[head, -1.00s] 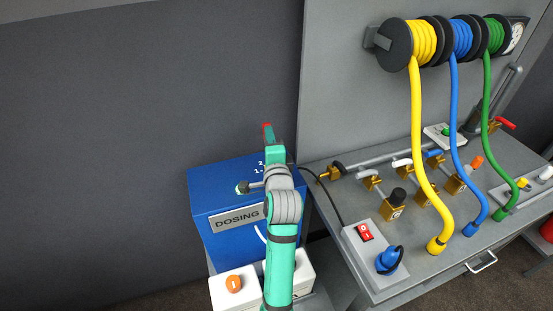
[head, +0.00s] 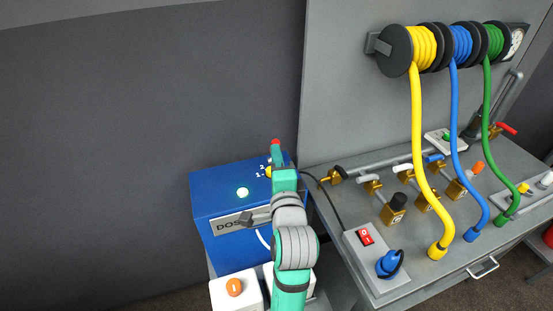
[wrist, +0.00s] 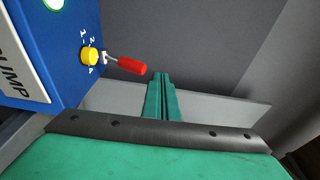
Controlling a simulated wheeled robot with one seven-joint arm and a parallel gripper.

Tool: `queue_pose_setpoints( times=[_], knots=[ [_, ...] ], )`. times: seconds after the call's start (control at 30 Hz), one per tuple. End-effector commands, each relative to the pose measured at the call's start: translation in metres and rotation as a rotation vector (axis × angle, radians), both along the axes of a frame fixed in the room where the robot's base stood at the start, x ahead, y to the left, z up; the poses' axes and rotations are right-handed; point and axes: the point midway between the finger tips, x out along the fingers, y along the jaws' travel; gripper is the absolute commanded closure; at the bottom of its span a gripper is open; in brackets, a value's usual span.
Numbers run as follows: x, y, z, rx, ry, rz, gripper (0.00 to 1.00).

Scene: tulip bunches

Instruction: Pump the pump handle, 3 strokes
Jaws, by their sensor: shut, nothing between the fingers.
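The pump handle is a short metal lever with a red grip (wrist: 128,67) on the side of the blue dosing pump box (wrist: 45,40). Its red end also shows in the head view (head: 276,142), just past my gripper (head: 277,157). A yellow knob (wrist: 89,57) with numbers around it sits at the lever's base. In the wrist view my gripper (wrist: 160,76) is shut and empty, its fingertips just right of the red grip's end. I cannot tell whether they touch it. My arm hides part of the box's front and label.
A round light (head: 242,192) glows pale green on the box. A white box with an orange button (head: 234,287) stands in front. The grey bench (head: 330,205) on the right carries valves, a red switch (head: 365,236) and coloured hoses. A grey wall stands behind.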

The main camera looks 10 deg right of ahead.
Motion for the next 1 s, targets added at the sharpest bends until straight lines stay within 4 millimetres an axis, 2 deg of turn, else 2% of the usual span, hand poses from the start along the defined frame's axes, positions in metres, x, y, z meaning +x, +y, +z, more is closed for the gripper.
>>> queue_pose_setpoints(
  times=[0.1,0.3,1.0],
  knots=[
    [-0.013,0.004,0.005,0.000,-0.001,0.004,1.00],
    [-0.021,0.005,0.007,0.000,0.002,0.005,1.00],
    [-0.019,0.008,0.003,-0.009,-0.005,0.020,1.00]
  ],
)
